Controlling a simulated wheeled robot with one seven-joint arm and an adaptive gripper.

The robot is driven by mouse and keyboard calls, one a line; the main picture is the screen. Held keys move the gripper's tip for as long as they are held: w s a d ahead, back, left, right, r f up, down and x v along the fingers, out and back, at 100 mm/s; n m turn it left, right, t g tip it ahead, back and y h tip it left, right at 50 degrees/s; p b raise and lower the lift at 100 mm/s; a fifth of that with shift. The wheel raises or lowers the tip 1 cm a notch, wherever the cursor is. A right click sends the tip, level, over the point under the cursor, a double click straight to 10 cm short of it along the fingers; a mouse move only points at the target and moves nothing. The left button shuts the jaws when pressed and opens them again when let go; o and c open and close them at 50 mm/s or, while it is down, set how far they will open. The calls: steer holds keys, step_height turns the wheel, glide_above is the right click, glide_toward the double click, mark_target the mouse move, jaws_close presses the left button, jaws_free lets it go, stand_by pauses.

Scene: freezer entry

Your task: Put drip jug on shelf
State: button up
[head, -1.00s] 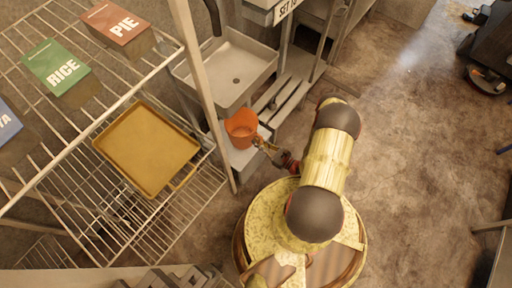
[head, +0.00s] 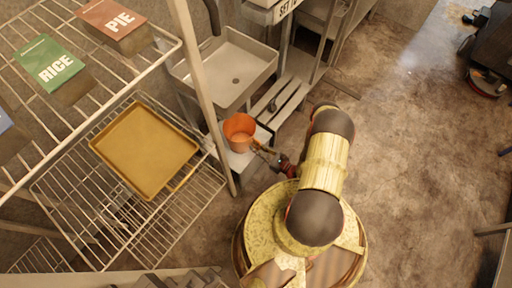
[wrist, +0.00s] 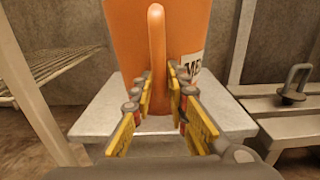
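The drip jug (head: 239,132) is orange, open at the top and upright. It is at a small pale stand (head: 240,160) beside the sink; I cannot tell if its base touches the top. In the wrist view the jug (wrist: 185,35) fills the upper middle, with its vertical handle (wrist: 156,45) facing me and part of a white label at right. My gripper (wrist: 160,90) has a finger on each side of the lower handle, closed in on it. In the head view my gripper (head: 260,150) is at the jug's right side. The wire shelf (head: 190,205) is at left.
A tan tray (head: 145,150) lies on the lower wire shelf. Above it, the upper rack holds a green RICE box (head: 50,65) and a red PIE box (head: 112,22). A rack post (head: 205,100) stands between shelf and jug. A sink (head: 235,70) is behind.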

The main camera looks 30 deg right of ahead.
steer(key=shift+o, duration=1.2)
steer(key=shift+r, duration=0.1)
steer(key=shift+s, duration=0.2)
steer(key=p+v, duration=0.2)
steer(key=v, duration=0.9)
steer(key=shift+s+p, duration=0.3)
steer(key=shift+p, duration=0.1)
steer(key=shift+d, duration=0.1)
